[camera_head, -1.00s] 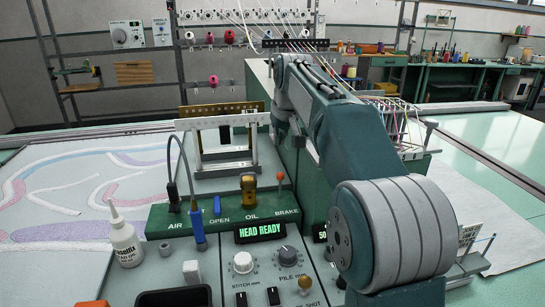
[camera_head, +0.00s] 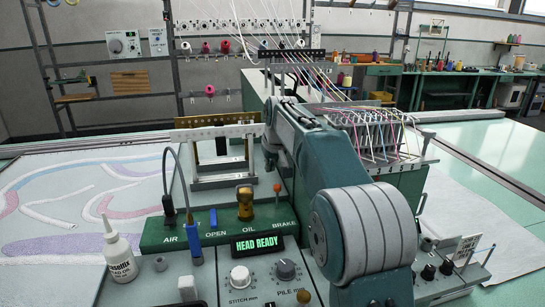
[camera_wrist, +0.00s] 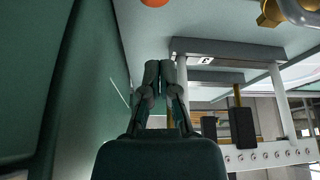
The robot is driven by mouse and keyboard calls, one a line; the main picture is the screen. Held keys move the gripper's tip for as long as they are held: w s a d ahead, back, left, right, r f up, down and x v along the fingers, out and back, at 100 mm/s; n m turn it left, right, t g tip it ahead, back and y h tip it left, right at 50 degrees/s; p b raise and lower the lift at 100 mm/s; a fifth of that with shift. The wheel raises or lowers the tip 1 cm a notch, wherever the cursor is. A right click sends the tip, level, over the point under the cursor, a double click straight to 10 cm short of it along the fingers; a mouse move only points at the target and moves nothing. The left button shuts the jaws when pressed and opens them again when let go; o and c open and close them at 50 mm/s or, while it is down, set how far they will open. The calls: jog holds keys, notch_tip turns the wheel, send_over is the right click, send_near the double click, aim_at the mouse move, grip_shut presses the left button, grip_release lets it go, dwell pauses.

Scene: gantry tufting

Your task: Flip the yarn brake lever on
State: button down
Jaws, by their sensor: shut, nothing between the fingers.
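The yarn brake lever (camera_head: 277,187) is a thin stem with an orange ball knob, above the BRAKE label at the right end of the green panel (camera_head: 190,237). It stands roughly upright. In the wrist view, part of an orange round thing, apparently the knob (camera_wrist: 154,2), shows at the top edge. My gripper (camera_wrist: 160,72) has its fingers together with nothing between them. The orange thing lies beyond the fingertips, apart from them.
A brass oil fitting (camera_head: 245,203) and a blue handle (camera_head: 192,241) stand left of the lever. A white frame (camera_head: 222,180) with a gold bar is behind. A lit HEAD READY display (camera_head: 257,243) sits in front. A white bottle (camera_head: 120,253) stands at left.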

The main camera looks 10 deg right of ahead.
aim_at(277, 197)
jog(key=shift+x, duration=1.05)
jog(key=shift+s+f, duration=0.15)
jog(key=shift+s, duration=0.1)
jog(key=shift+s+d+f, duration=0.1)
jog(key=shift+s+d, duration=0.05)
jog(key=shift+s, duration=0.7)
jog(key=shift+s+d, duration=0.15)
jog(key=shift+s, duration=0.7)
jog(key=shift+s+t, duration=0.15)
jog(key=shift+t, duration=0.15)
jog(key=shift+s, duration=0.2)
